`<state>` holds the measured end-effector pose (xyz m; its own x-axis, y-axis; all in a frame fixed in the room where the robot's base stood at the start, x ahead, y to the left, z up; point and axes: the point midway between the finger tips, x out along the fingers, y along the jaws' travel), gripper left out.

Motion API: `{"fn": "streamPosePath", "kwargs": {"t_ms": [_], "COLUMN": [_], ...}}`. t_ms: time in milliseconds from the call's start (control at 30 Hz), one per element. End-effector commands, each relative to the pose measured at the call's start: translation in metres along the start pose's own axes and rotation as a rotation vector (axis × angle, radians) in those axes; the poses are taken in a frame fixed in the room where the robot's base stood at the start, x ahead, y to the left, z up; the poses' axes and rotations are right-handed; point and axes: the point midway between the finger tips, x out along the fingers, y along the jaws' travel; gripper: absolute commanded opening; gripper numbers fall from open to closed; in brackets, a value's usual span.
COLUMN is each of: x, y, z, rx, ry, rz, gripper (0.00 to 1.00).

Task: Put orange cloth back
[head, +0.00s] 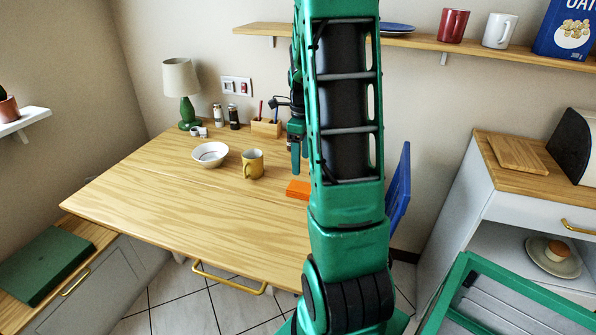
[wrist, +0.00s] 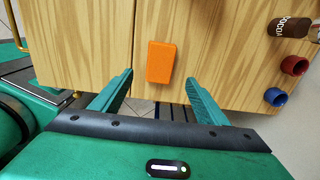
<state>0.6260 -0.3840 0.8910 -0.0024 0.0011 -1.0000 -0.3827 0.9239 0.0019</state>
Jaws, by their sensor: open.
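The orange cloth (head: 298,189) lies as a small folded block on the wooden table (head: 200,205), partly hidden behind my arm in the head view. In the wrist view the cloth (wrist: 160,62) shows whole, just beyond and between my fingertips. My gripper (wrist: 159,79) is open with nothing between its fingers. In the head view its fingers (head: 299,157) point down over the table's right part, above the tabletop and apart from the cloth.
A yellow mug (head: 253,164) and white bowl (head: 210,154) stand left of the cloth. A pen holder (head: 266,128) stands behind. A cocoa container (wrist: 290,27), a red cup-like item (wrist: 294,65) and a blue one (wrist: 276,97) are at the wrist view's right. A blue chair (head: 398,190) stands right.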

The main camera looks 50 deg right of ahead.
Motion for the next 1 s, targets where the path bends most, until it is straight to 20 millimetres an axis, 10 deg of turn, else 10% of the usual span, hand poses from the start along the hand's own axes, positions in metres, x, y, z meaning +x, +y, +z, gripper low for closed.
{"fn": "streamPosePath", "kwargs": {"t_ms": [367,1000], "x": [-0.036,-0.089], "y": [0.034,0.229], "z": [-0.004,-0.082], "rx": [-0.240,-1.756], "ry": [0.004,0.005], "rz": [-0.006,0.000], "gripper": [0.68,0.68]}}
